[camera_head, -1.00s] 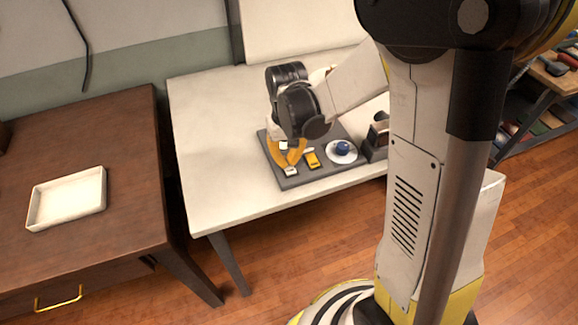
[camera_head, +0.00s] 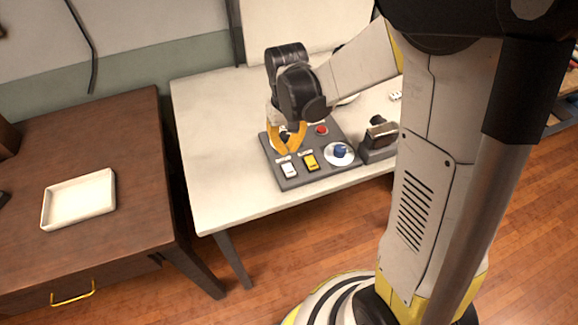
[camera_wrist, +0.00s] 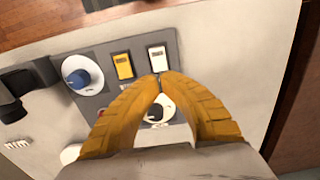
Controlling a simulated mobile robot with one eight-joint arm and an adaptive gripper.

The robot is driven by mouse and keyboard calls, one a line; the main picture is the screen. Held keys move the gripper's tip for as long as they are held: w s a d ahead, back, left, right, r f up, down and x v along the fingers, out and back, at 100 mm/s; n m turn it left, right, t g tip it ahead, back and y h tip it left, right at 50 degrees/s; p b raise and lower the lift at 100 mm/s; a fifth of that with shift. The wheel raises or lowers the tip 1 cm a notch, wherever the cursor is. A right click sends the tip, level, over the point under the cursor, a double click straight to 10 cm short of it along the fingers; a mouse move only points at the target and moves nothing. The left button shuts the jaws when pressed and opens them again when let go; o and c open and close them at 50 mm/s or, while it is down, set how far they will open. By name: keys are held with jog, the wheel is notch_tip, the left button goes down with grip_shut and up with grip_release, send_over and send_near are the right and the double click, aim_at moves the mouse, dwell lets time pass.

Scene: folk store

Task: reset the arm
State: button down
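My gripper (camera_head: 283,153) has yellow fingers and is over the left part of a grey control panel (camera_head: 320,174) on the white table. In the wrist view, the fingertips of my gripper (camera_wrist: 158,76) meet, with nothing seen held. The panel carries a white switch (camera_head: 289,170), a yellow switch (camera_head: 310,162), a blue knob (camera_head: 340,151) on a white disc and a red button (camera_head: 321,129). In the wrist view, the white switch (camera_wrist: 157,58) lies just beyond the fingertips. A round white part (camera_wrist: 160,108) shows between the fingers and is partly hidden.
A dark device (camera_head: 380,138) stands right of the panel on the white table (camera_head: 220,160). A white tray (camera_head: 78,200) lies on the brown desk (camera_head: 130,150) at left. The white table's left side is clear. My own arm and column cover much of the right.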

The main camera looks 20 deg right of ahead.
dwell(0.3)
jog(key=s+r+t+b, duration=0.1)
jog(key=s+r+t, duration=0.6)
jog(key=s+r, duration=0.5)
jog(key=shift+s+r+b, duration=0.3)
jog(key=shift+s+r, duration=0.05)
jog(key=shift+s, duration=0.05)
dwell(0.6)
